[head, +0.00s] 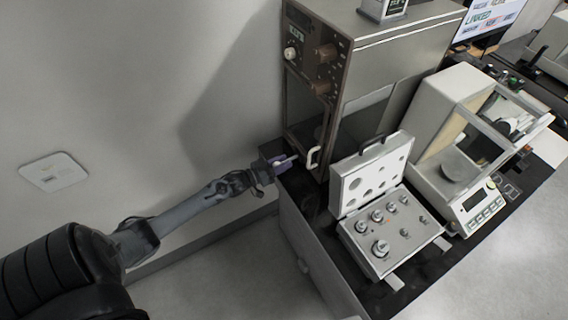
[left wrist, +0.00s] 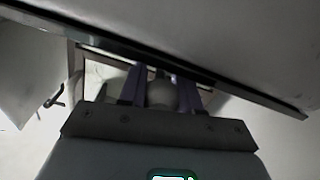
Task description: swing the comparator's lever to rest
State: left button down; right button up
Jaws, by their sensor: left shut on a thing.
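The comparator (head: 346,62) is the tall grey-brown cabinet at the back, with knobs and a small display on its brown front panel. My left gripper (head: 281,163) is at the low left of its front, level with the cream loop handle (head: 314,157) and to the left of it. Its purple fingers are shut on a small pale, rounded piece that seems to be the lever's end. In the left wrist view this lever knob (left wrist: 162,93) sits between the fingers, partly hidden by the gripper body. My right gripper is not in view.
An open weight case (head: 352,191) with several metal weights stands right of the gripper on the black table. A white balance (head: 437,188) with a glass-sided chamber stands further right. A white wall plate (head: 53,172) is at left.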

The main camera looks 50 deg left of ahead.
pick_arm(q)
jog(key=c, duration=0.8)
grip_release()
jog(key=shift+s+a+p, duration=0.2)
jog(key=shift+s+a, duration=0.1)
jog(key=shift+s, duration=1.5)
jog(key=shift+s+a+p, duration=0.25)
jog(key=shift+s+a, duration=0.1)
jog(key=shift+s, duration=1.4)
jog(key=shift+s+a+p, duration=0.2)
jog(key=shift+s+a, duration=0.1)
jog(key=shift+s, duration=1.5)
jog(key=shift+f, duration=0.1)
